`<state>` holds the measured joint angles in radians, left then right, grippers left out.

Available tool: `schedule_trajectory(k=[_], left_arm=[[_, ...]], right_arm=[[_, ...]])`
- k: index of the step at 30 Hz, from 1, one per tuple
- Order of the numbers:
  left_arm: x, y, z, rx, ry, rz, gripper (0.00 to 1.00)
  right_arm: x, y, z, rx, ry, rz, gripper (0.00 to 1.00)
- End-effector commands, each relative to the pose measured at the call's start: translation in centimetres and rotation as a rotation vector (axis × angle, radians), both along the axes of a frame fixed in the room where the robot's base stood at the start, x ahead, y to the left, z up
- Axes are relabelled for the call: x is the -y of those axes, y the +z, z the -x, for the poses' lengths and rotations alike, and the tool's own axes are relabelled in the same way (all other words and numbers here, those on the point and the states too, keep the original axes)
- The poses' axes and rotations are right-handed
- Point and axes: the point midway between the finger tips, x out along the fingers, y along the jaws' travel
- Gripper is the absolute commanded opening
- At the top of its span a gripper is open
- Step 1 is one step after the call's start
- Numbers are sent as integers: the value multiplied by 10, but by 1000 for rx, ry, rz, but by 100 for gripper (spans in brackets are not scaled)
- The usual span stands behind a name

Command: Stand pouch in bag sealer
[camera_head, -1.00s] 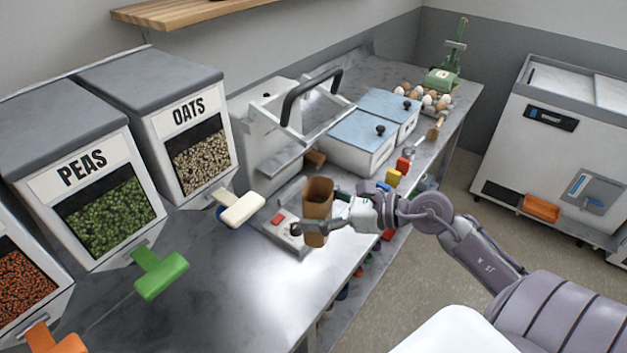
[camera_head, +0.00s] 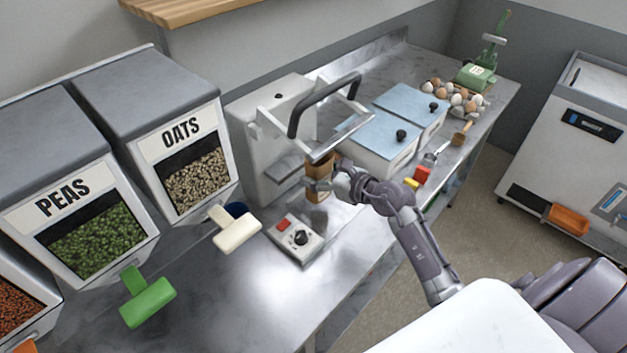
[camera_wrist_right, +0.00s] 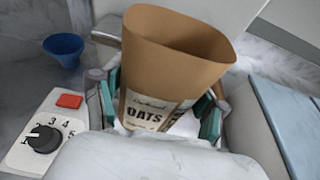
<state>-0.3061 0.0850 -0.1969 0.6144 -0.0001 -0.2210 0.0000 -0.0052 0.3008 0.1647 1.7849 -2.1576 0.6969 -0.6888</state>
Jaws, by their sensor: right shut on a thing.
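The brown kraft pouch (camera_head: 320,168), labelled OATS in the right wrist view (camera_wrist_right: 175,55), is upright with its top open. My right gripper (camera_head: 318,186) is shut on it, with the green-padded fingers on either side of the pouch in the wrist view (camera_wrist_right: 160,105). The white bag sealer (camera_head: 270,125) has a raised dark handle and a jaw bar. The pouch is under the front of that bar, close to the sealer's ledge. Whether its bottom touches anything is hidden. My left gripper is not in view.
A control box (camera_head: 296,238) with a red button and black dial sits in front of the sealer. Blue-lidded bins (camera_head: 378,140) stand right of it. The OATS dispenser (camera_head: 165,130) and PEAS dispenser (camera_head: 75,190) stand left. A blue funnel (camera_wrist_right: 64,48) is behind the control box.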

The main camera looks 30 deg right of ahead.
Motion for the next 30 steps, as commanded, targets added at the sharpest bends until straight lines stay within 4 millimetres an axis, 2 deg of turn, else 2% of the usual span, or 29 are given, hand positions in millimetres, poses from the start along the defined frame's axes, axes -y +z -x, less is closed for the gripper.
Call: schedule_trajectory(k=[1,5,15,27,28,30], left_arm=[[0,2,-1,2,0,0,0],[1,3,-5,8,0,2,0],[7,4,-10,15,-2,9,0],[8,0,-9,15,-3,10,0],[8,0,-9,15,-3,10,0],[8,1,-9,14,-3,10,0]], right_arm=[[-3,-3,-8,2,-2,-3,27],[-7,-10,-16,2,0,-1,27],[-7,-50,-17,1,-1,-1,27],[-7,-56,-17,1,0,1,27],[-7,-56,-17,1,0,1,73],[-7,-55,-17,1,0,1,85]])
